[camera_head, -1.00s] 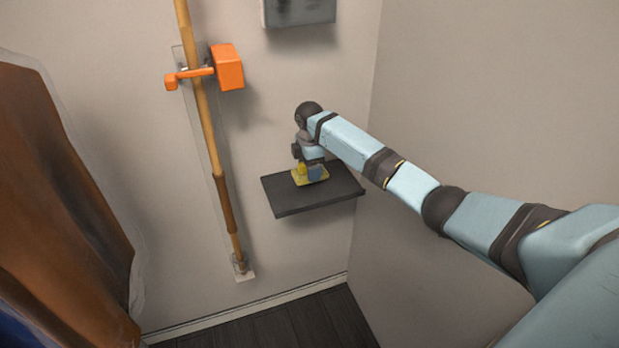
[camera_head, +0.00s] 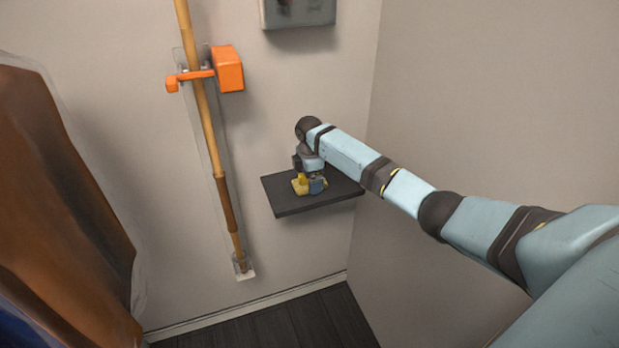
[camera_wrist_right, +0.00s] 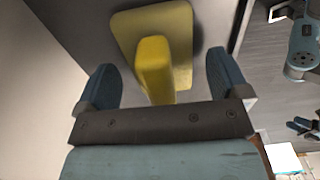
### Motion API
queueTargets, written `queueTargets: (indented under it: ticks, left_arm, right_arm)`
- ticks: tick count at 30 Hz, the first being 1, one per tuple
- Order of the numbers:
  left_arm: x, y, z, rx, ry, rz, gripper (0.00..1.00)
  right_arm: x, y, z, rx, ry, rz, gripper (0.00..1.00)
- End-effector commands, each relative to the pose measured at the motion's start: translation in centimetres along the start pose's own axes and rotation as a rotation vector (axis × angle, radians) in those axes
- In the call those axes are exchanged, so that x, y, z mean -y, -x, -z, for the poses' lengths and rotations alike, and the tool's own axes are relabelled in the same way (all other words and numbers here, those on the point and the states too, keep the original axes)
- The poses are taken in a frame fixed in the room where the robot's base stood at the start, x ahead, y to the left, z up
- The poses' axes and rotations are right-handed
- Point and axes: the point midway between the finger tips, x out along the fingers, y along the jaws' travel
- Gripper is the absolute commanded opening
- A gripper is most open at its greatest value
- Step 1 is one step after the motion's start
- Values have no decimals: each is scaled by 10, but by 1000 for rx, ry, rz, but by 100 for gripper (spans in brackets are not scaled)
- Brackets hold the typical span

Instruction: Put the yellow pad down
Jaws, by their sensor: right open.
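The yellow pad (camera_head: 298,188) is at the dark wall shelf (camera_head: 290,207), low over or on its top, under my right gripper (camera_head: 314,184). In the right wrist view the pad (camera_wrist_right: 182,40) is a flat yellow plate with an upright block-like handle (camera_wrist_right: 153,68). My right gripper's blue fingers (camera_wrist_right: 160,62) are spread wide, one on each side of the handle, with a gap at both sides. The gripper hides part of the pad in the head view. My left gripper is not in view.
A bamboo pole (camera_head: 212,140) with an orange bracket (camera_head: 228,69) stands on the wall left of the shelf. A grey box (camera_head: 298,12) hangs above. Brown garments (camera_head: 55,190) hang at the left. The shelf's front left part is bare.

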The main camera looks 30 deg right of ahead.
Motion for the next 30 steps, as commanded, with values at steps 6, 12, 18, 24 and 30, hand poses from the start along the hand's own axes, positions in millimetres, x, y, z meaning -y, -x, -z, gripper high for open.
queueTargets:
  ticks: [6, 12, 18, 24, 30]
  left_arm:
    - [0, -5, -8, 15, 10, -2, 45]
    - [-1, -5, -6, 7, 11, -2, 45]
    - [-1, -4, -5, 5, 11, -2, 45]
    - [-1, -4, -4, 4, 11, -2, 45]
    - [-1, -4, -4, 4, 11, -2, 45]
  right_arm:
    - [-1, 17, 0, -2, 2, -4, 94]
    - [-3, 67, 2, -1, 1, -4, 94]
    - [-3, 108, 2, 0, 0, -2, 94]
    - [-3, 130, 2, -1, 0, 0, 94]
    - [-2, 135, 2, -1, 0, 1, 94]
